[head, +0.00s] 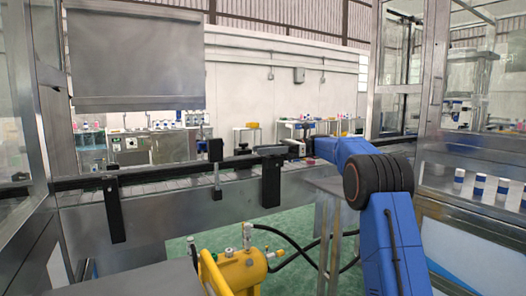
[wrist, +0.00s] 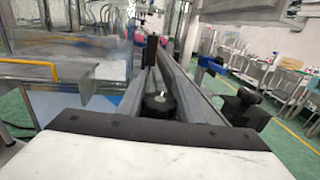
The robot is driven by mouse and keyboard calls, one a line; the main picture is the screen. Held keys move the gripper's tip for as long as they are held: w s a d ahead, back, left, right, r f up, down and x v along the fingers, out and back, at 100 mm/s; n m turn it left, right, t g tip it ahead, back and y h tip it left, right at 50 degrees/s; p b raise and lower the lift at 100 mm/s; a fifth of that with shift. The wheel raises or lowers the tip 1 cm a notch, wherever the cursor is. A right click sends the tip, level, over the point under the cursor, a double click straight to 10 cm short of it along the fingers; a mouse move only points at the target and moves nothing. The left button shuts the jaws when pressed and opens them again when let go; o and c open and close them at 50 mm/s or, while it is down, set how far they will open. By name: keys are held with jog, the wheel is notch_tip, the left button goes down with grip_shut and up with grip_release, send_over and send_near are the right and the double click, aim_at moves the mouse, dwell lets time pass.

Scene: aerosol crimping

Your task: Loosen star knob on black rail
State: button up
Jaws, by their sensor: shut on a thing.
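The black rail (head: 160,172) runs along the metal conveyor side in the head view. My gripper (head: 276,151) is at the rail's right part, above a black hanging bracket (head: 271,186). In the wrist view, a dark round knob (wrist: 160,105) with a bright centre shows just beyond the black front edge of my gripper (wrist: 155,126). My gripper is shut on the star knob. My fingertips and most of the knob are hidden, so its exact seating cannot be seen.
Another black bracket (head: 113,210) and a black upright clamp (head: 216,152) are farther left on the rail. A yellow tank (head: 240,270) with black hoses stands below. Capped cans (head: 479,187) stand at the right. Glass-panelled frames flank both sides.

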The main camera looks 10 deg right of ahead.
jog(key=shift+s+n+g, duration=0.1)
jog(key=shift+n+g, duration=0.3)
jog(key=shift+g, duration=0.2)
jog(key=o, duration=1)
jog(key=shift+o, duration=0.2)
